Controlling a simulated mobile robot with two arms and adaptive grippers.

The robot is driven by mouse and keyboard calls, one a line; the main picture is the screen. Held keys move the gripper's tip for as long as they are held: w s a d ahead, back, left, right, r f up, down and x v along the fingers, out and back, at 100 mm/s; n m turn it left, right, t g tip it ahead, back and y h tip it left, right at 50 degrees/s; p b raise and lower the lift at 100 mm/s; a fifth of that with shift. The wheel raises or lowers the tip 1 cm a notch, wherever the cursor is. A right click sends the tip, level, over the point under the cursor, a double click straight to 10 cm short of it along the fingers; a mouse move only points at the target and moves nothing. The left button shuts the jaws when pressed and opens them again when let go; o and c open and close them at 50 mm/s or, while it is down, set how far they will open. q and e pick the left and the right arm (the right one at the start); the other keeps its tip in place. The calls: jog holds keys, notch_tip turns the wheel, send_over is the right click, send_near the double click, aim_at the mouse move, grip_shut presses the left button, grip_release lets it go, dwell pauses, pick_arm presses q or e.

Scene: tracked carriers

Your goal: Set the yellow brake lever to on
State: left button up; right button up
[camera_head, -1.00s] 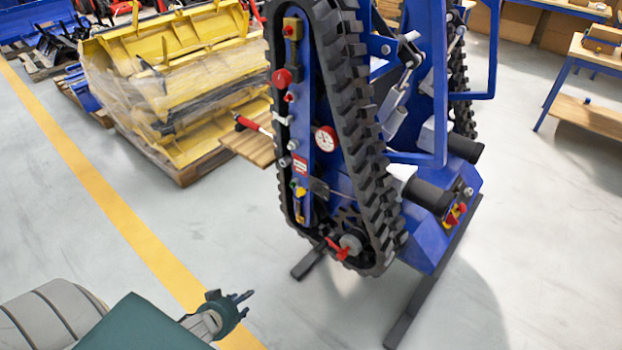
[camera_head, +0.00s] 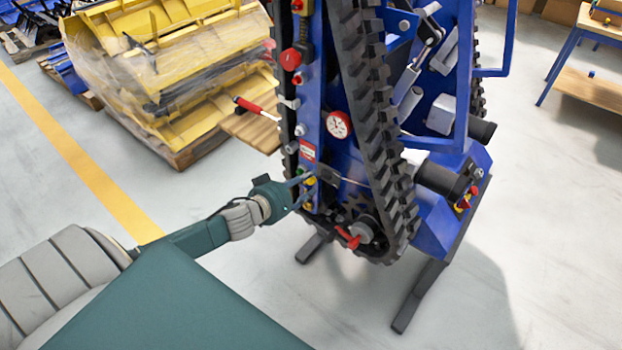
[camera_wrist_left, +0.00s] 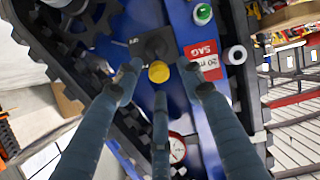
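The brake lever's round yellow knob (camera_head: 310,181) is on the lower part of the blue side plate of the tracked carrier. In the left wrist view the knob (camera_wrist_left: 159,72) stands out in front of a dark plate, beside a red and white label. My left gripper (camera_head: 303,187) is at the knob in the head view and partly covers the area around it. In the wrist view its fingers are spread, with the knob between and just beyond the tips. I see a gap on either side and cannot tell whether any finger touches. My right gripper is out of view.
A red dial gauge (camera_head: 339,124), a red knob (camera_head: 290,60) and a red-handled lever (camera_head: 256,107) are above the knob on the carrier. A red handle (camera_head: 347,237) is below, near the black track (camera_head: 375,130). Wrapped yellow parts (camera_head: 170,60) stand behind at left.

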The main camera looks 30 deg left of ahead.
aim_at(309, 180)
pick_arm(q)
jog(key=shift+x, duration=1.15)
jog(key=shift+w+d, duration=0.1)
jog(key=shift+w, duration=0.2)
jog(key=shift+w+f, duration=0.1)
jog(key=c, duration=0.8)
grip_shut()
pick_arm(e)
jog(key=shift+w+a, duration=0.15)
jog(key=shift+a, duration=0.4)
